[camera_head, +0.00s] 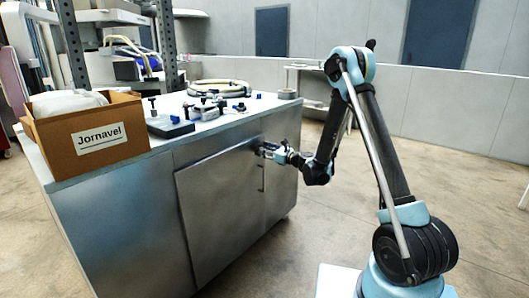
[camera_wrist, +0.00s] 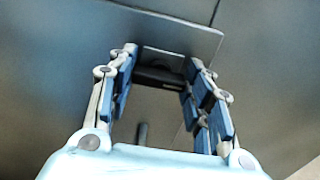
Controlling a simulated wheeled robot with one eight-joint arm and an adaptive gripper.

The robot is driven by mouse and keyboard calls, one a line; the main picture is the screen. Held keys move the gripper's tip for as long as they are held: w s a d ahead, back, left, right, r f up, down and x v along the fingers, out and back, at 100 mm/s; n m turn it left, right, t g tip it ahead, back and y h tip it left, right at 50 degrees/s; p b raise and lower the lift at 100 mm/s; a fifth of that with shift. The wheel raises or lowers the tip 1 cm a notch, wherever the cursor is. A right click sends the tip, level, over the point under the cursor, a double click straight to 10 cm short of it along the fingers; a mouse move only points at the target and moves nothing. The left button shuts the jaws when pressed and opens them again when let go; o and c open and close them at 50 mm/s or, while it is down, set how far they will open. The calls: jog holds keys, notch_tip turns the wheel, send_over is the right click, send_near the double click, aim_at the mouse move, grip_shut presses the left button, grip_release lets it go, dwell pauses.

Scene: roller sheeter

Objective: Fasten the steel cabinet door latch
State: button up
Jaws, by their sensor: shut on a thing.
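My gripper (camera_head: 263,150) is at the door's upper right, above the vertical door handle (camera_head: 263,178). In the wrist view my gripper (camera_wrist: 161,62) has its two fingers on either side of the dark latch piece (camera_wrist: 160,77), shut on it. Part of the handle shows low between the fingers (camera_wrist: 143,132). The fingers hide the latch's sides, and I cannot tell its exact position.
A metal rack post (camera_head: 73,45) stands behind the box. The floor (camera_head: 475,190) to the right is clear.

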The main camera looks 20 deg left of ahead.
jog(key=shift+w, duration=0.1)
jog(key=shift+s+f+n, duration=0.15)
jog(key=shift+n, duration=4.3)
jog(key=shift+s+f+n, duration=0.1)
jog(key=shift+s+n, duration=0.05)
jog(key=shift+n, duration=4.3)
jog(key=shift+o, duration=0.2)
jog(key=shift+a, duration=0.1)
jog(key=o, duration=1)
jog(key=shift+o, duration=0.2)
